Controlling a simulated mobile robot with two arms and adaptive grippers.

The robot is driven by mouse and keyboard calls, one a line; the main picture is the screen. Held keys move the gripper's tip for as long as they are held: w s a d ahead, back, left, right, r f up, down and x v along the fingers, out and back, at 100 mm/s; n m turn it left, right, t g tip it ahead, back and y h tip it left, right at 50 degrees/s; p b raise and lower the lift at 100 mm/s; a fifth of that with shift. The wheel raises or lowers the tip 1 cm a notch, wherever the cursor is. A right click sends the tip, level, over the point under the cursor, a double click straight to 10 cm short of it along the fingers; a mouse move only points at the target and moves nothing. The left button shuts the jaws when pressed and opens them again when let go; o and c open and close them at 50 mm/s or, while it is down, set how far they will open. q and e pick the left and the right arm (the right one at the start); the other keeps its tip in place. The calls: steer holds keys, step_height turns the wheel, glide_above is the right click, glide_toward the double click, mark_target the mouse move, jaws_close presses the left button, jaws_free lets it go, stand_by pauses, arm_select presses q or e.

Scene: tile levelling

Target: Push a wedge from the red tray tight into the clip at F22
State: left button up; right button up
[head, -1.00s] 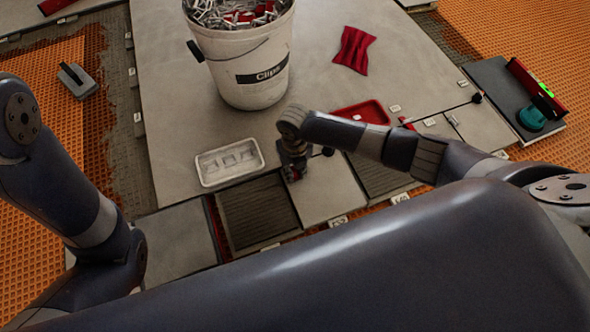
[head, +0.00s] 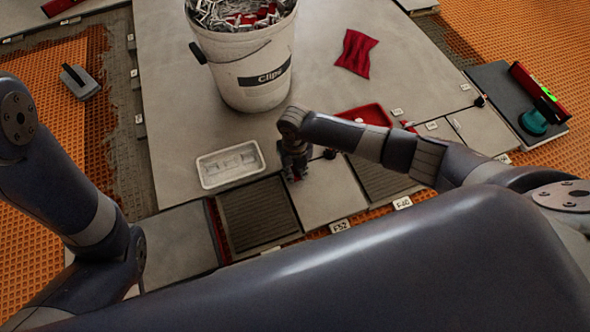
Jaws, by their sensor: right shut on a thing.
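My right gripper (head: 296,174) points down at the seam along the edge of the big grey slab. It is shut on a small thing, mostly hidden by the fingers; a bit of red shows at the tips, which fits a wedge. Whether it touches a clip there is too small to tell. The red tray (head: 372,111) lies behind my right forearm, which hides part of it. No label reading F22 is legible; the clip at the fingertips is hidden. My left arm comes in from the left, and its gripper is out of sight.
A white bucket of clips (head: 250,85) stands behind the gripper. A white tray (head: 204,184) lies left of it. Label tags (head: 339,226) stand along the front tile edge.

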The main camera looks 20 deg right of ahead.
mark_target(295, 173)
steer(key=shift+w+r, duration=0.15)
steer(key=o, duration=0.8)
step_height(295, 173, up, 12)
steer(key=shift+a, duration=0.1)
